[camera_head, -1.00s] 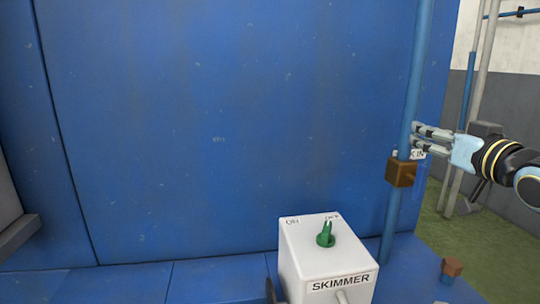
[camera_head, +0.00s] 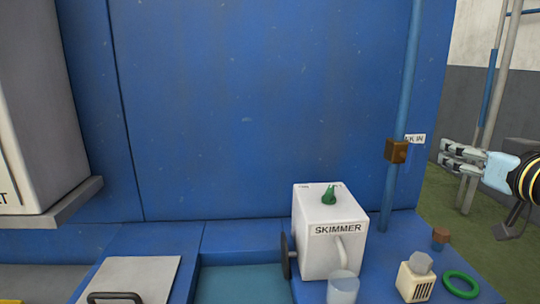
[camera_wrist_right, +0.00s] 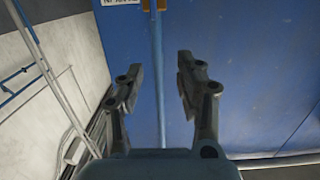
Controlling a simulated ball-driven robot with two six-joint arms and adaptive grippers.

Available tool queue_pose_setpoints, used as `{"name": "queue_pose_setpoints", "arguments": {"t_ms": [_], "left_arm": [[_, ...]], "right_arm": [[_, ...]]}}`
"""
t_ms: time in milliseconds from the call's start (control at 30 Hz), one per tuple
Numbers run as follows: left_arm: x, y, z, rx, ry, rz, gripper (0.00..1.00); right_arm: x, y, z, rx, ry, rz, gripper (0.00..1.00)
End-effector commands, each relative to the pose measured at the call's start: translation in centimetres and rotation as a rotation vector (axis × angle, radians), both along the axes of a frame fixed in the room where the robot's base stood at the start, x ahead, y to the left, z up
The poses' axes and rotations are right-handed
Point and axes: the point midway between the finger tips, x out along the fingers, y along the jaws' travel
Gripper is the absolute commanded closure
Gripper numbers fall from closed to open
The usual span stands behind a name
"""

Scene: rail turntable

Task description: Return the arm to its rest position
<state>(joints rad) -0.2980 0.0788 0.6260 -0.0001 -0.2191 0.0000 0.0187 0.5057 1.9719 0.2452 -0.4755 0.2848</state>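My right gripper (camera_head: 447,155) is at the right edge of the head view, to the right of the blue vertical pipe (camera_head: 408,90) and apart from it. In the right wrist view my right gripper (camera_wrist_right: 157,72) shows its two fingers spread wide with nothing between them. The blue pipe (camera_wrist_right: 155,50) shows beyond the gap between the fingers. My left gripper and arm are not in the head view.
A white SKIMMER box (camera_head: 325,255) with a green knob (camera_head: 329,195) stands below. A brown block (camera_head: 397,151) sits on the pipe beside a white label (camera_head: 415,139). A clear cup (camera_head: 343,287), beige block (camera_head: 415,282) and green ring (camera_head: 461,284) are at the front right. A grey cabinet (camera_head: 45,100) is at left.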

Motion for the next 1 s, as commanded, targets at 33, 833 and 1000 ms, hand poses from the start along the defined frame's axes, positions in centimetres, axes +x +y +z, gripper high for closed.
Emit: {"name": "queue_pose_setpoints", "arguments": {"t_ms": [33,833,1000], "left_arm": [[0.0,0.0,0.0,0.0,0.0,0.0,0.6],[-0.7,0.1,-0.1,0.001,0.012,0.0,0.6],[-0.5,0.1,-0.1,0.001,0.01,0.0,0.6]], "right_arm": [[-0.5,0.3,-0.8,-0.003,0.023,-0.002,0.64],[-24.1,6.7,-18.4,-0.146,0.875,-0.053,0.64],[-29.8,7.3,-19.5,-0.161,1.042,-0.056,0.64]]}}
